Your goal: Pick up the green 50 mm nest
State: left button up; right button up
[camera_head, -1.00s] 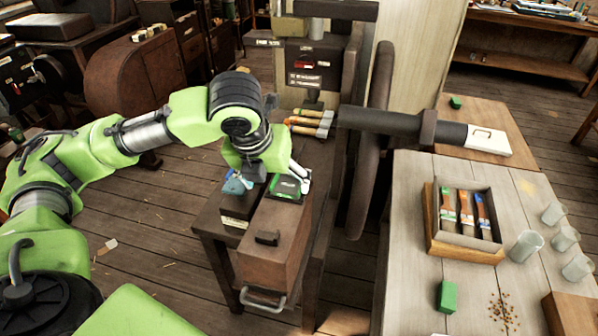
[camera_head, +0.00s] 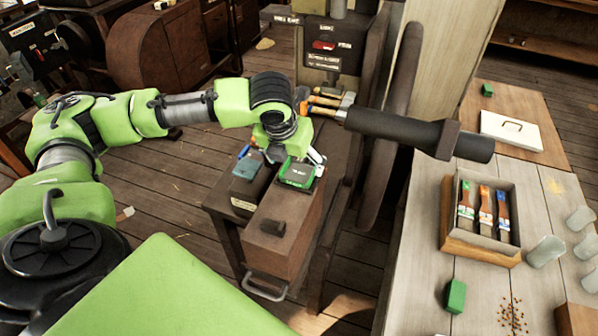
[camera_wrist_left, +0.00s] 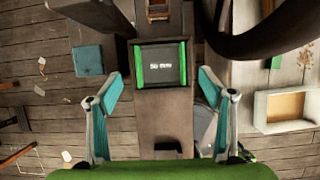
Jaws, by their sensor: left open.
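The green 50 mm nest (camera_head: 298,174) is a dark block with green sides, lying on top of the brown drawer cabinet beside the press. It also shows in the left wrist view (camera_wrist_left: 161,65), with "50 mm" on its dark top. My left gripper (camera_head: 293,160) is above it with its fingers apart. In the left wrist view its two teal-padded fingers stand wide to the left and right, with the nest centred ahead of them and not touched. My wrist hides part of the nest's surroundings in the head view. My right gripper is not in view.
A blue nest-like block (camera_head: 247,166) sits close by on the left. The press handwheel (camera_head: 397,125) and a thick dark bar (camera_head: 410,132) stand to the right. A table with a brush box (camera_head: 451,235) and a green block (camera_head: 456,296) is farther right.

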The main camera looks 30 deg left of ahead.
aim_at(300, 171)
pick_arm(q)
jog(key=shift+p+x, duration=0.4)
jog(key=shift+x, duration=1.65)
jog(key=shift+w, duration=0.1)
jog(key=shift+r, duration=0.1)
jog(key=c, duration=1.6)
jog(key=shift+o, duration=0.2)
jog(key=shift+r, duration=0.1)
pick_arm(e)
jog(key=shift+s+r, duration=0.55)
